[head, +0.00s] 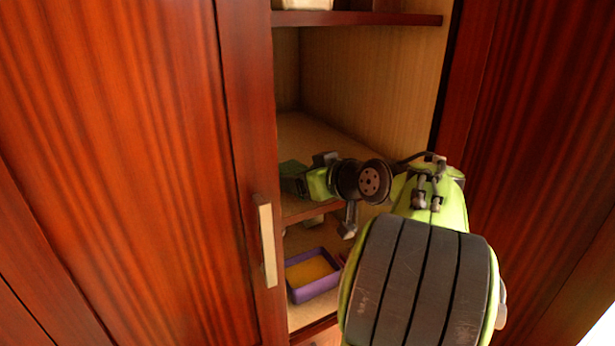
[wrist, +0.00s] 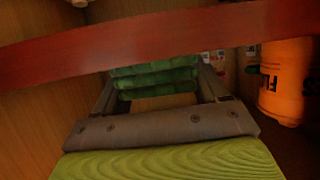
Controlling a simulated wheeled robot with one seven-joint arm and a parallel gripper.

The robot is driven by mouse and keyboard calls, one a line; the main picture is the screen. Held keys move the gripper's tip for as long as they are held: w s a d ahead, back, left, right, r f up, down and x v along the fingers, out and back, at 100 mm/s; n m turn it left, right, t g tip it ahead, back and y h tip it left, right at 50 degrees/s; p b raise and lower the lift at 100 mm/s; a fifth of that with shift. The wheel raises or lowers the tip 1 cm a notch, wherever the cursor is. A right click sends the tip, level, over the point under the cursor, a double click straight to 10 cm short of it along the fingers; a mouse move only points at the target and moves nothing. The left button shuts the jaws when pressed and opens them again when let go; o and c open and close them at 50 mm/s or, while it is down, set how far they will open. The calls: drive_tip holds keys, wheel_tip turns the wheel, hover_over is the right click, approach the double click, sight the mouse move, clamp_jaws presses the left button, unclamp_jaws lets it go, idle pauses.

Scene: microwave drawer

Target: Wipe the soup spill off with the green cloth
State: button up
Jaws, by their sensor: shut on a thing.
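My gripper (head: 308,180) reaches into the open cabinet at the level of the middle shelf (head: 322,134). It is shut on a dark green, folded cloth (head: 290,171). In the wrist view the cloth (wrist: 155,82) lies between the two fingers of my gripper (wrist: 157,75), its upper part hidden by a red-brown shelf edge (wrist: 150,36). I cannot make out a soup spill in either view; the gripper and cloth hide part of the shelf.
A purple tray (head: 318,288) with a flat orange-yellow filling stands on the lower shelf. An orange container with black lettering (wrist: 283,85) is at the right in the wrist view. A cabinet door with a pale handle (head: 266,242) is left of the opening; an upper shelf (head: 355,19) is above.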

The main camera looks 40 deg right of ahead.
drive_tip(key=shift+r+p, duration=2.2)
drive_tip(key=shift+r, duration=0.7)
wheel_tip(320, 180, up, 3)
drive_tip(key=shift+r+p, duration=0.1)
drive_tip(key=shift+p, duration=1.15)
